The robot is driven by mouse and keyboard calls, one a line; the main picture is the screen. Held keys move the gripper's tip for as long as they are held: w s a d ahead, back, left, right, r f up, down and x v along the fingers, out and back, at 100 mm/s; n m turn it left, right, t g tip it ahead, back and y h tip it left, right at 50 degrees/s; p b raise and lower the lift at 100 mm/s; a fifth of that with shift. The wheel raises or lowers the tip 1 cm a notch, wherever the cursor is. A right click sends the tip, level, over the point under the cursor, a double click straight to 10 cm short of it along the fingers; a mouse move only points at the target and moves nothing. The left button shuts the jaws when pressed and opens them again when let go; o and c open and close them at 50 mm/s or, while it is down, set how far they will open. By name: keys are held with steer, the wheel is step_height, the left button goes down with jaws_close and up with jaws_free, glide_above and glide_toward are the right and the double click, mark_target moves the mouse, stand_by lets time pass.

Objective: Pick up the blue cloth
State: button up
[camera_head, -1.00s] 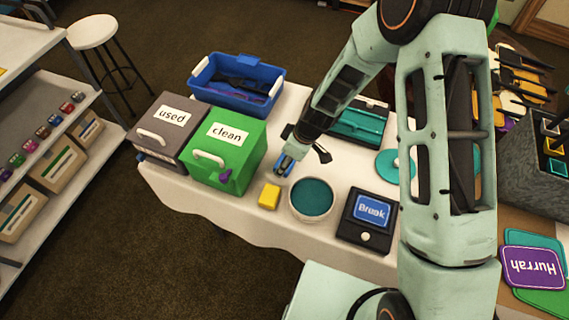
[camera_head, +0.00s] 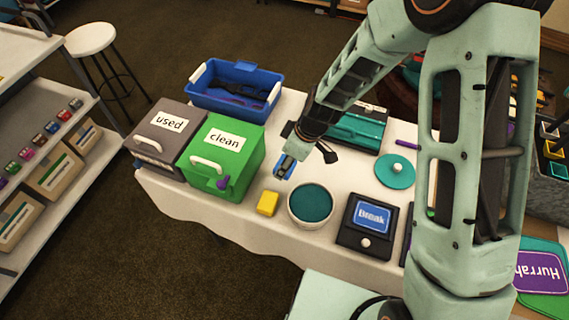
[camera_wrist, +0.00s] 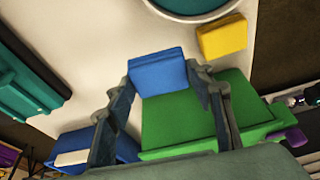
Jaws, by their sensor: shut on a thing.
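The blue cloth (camera_wrist: 158,74) is a small folded block between the two fingers of my gripper (camera_wrist: 163,92) in the wrist view. My gripper is shut on it. In the head view my gripper (camera_head: 286,168) points down over the white table, between the green box and the round teal-topped bowl, with a bit of the blue cloth (camera_head: 284,165) showing at its tip. Whether the cloth touches the tabletop is hard to tell.
A yellow block (camera_head: 267,204) and the bowl (camera_head: 311,204) stand close in front. The green "clean" box (camera_head: 222,158), grey "used" box (camera_head: 165,139) and blue bin (camera_head: 236,90) are left. A "Break" box (camera_head: 368,226) stands right, a teal case (camera_head: 357,130) behind.

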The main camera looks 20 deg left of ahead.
steer(key=s+d+r+b, duration=0.1)
steer(key=s+d+r, duration=0.6)
steer(key=s, duration=0.2)
steer(key=shift+s+d+r, duration=0.15)
steer(key=shift+d+r, duration=0.15)
steer(key=o, duration=0.3)
steer(key=c, duration=0.3)
steer(key=shift+w, duration=0.2)
